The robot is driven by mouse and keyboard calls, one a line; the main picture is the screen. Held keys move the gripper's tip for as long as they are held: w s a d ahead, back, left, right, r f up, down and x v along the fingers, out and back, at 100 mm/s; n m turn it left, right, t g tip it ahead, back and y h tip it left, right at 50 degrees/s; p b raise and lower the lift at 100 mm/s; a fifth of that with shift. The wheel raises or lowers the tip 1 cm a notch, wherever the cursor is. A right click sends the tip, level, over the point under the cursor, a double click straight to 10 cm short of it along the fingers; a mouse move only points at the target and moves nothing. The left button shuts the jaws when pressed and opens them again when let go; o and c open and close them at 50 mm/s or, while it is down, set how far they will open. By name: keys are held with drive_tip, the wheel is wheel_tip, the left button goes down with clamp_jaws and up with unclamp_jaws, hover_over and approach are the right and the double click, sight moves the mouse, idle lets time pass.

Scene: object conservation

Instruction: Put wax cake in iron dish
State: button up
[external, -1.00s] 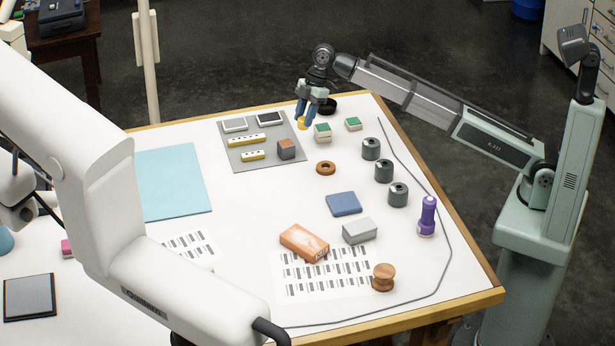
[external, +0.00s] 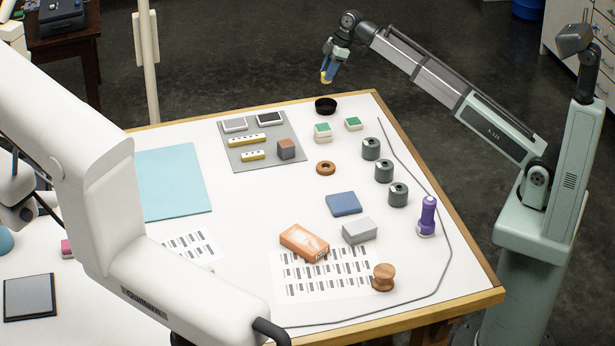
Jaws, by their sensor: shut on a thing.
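My gripper (external: 327,76) is at the top centre of the external view, raised well above the table's far corner. It is shut on the yellow wax cake (external: 325,79), of which only a small part shows between the blue fingertips. The dark iron dish (external: 326,106) stands on the table near the far corner, just below the gripper in the picture. The wax cake is apart from the dish, up in the air.
Two green-topped blocks (external: 323,133) (external: 353,124) stand close to the dish. A grey mat (external: 270,157) with several small items lies to the left. Grey cylinders (external: 371,149) and a brown ring (external: 326,168) are nearer. A white arm (external: 110,170) covers the left foreground.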

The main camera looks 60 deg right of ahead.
drive_tip(key=shift+f, duration=4.85)
drive_tip(key=o, duration=1.1)
drive_tip(key=shift+r, duration=3.5)
